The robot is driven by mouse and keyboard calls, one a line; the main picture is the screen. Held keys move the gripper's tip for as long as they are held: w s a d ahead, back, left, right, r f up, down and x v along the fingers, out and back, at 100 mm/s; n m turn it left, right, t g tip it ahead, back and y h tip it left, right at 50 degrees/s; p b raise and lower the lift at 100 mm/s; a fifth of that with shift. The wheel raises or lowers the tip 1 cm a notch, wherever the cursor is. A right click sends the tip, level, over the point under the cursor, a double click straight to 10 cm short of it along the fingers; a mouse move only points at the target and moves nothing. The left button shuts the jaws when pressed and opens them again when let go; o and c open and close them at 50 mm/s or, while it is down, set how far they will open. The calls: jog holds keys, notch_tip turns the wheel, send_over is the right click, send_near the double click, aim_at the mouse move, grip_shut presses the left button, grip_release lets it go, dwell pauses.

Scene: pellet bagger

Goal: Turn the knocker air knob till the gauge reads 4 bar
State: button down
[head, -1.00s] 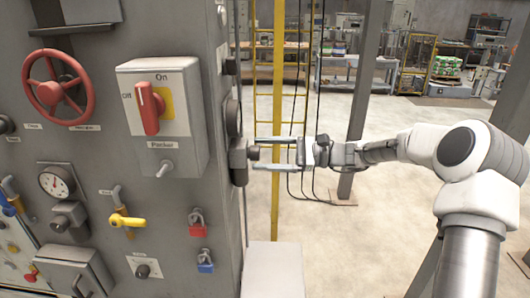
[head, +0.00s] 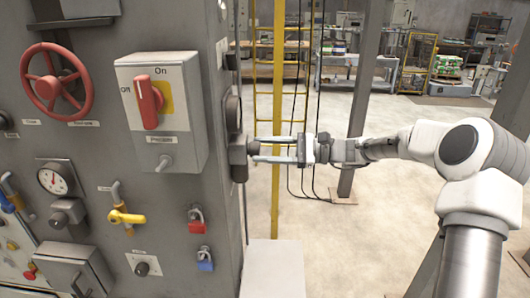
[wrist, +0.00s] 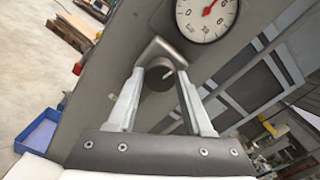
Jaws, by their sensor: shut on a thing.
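The dark round knob (wrist: 157,80) shows in the wrist view, with a light mark on its face. It sits on a grey regulator body just below a white dial gauge (wrist: 207,17). The gauge has a red needle pointing up; its top is cut off, so I cannot tell the exact reading. My gripper (wrist: 161,76) has one finger on each side of the knob and is shut on it. In the head view my gripper (head: 253,150) reaches leftward to the cabinet's right side face. There the gauge (head: 233,113) is seen nearly edge-on and the knob is mostly hidden by the fingers.
The cabinet front carries a red handwheel (head: 57,78), a red On/Off switch (head: 149,101), another gauge (head: 54,182), a yellow valve lever (head: 127,217) and two padlocks. A yellow ladder (head: 276,80) and hanging cables stand behind my gripper. The floor to the right is open.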

jog(key=shift+f+n+b, duration=0.1)
jog(key=shift+n+b, duration=2.4)
jog(key=shift+b, duration=0.15)
jog(key=shift+c, duration=1.5)
grip_release()
jog(key=shift+d, duration=0.1)
jog(key=d+b, duration=0.1)
jog(key=d, duration=1.6)
jog(key=shift+s+d, duration=0.15)
jog(key=shift+s, duration=0.15)
